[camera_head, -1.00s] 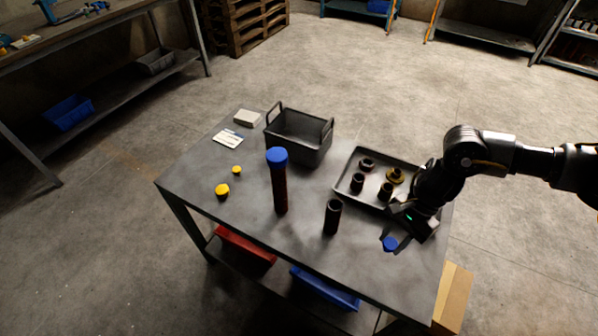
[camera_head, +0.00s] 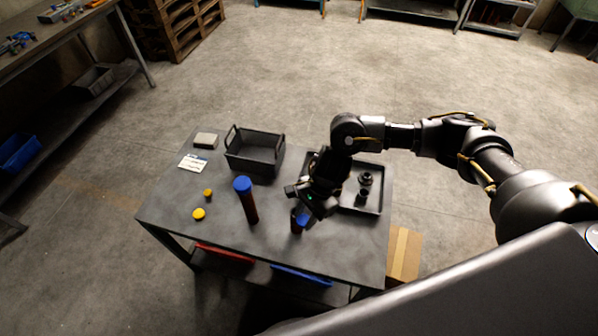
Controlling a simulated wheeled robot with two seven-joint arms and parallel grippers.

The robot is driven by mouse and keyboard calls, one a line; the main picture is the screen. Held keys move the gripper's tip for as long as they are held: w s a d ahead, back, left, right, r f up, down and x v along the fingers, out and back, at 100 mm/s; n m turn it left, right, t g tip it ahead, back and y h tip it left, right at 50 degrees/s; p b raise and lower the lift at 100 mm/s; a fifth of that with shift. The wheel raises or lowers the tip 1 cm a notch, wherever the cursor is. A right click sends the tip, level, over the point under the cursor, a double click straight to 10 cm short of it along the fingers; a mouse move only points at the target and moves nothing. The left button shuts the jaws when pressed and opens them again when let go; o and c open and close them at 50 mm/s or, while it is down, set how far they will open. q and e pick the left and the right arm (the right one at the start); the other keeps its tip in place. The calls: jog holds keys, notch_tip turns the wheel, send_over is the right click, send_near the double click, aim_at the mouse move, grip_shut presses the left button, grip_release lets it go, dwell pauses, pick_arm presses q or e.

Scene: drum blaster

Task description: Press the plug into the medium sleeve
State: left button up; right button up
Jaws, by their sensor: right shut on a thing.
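My right gripper (camera_head: 306,208) is shut on a small blue plug (camera_head: 303,219) and reaches in from the right. The plug is at the top of the medium sleeve (camera_head: 296,228), a dark upright tube near the table's front edge. The gripper and plug hide part of the sleeve's top, so I cannot tell whether the plug sits in its mouth or just above or beside it. A taller dark tube (camera_head: 250,207) with a blue cap (camera_head: 242,184) stands to its left. My left gripper is not in view.
The table (camera_head: 170,205) also bears a black handled bin (camera_head: 254,155), a white card (camera_head: 192,163), a grey block (camera_head: 206,140) and two yellow caps (camera_head: 198,214). A tray (camera_head: 374,205) with dark parts lies at right, partly hidden by my arm.

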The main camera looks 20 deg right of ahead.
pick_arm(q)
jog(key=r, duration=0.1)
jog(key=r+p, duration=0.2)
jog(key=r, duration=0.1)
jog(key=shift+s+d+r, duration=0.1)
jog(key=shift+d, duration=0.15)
pick_arm(e)
jog(key=w+r+m+t, duration=0.1)
jog(key=w+r+m, duration=0.1)
jog(key=w+m, duration=0.3)
jog(key=shift+w+t, duration=0.4)
jog(key=shift+w, duration=0.05)
pick_arm(q)
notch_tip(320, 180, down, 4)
jog(key=b, duration=0.3)
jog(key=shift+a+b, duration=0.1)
jog(key=shift+b, duration=0.25)
pick_arm(e)
notch_tip(320, 180, down, 5)
jog(key=shift+f, duration=0.15)
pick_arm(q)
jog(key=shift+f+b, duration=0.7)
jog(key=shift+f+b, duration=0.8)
pick_arm(e)
jog(key=shift+f, duration=0.4)
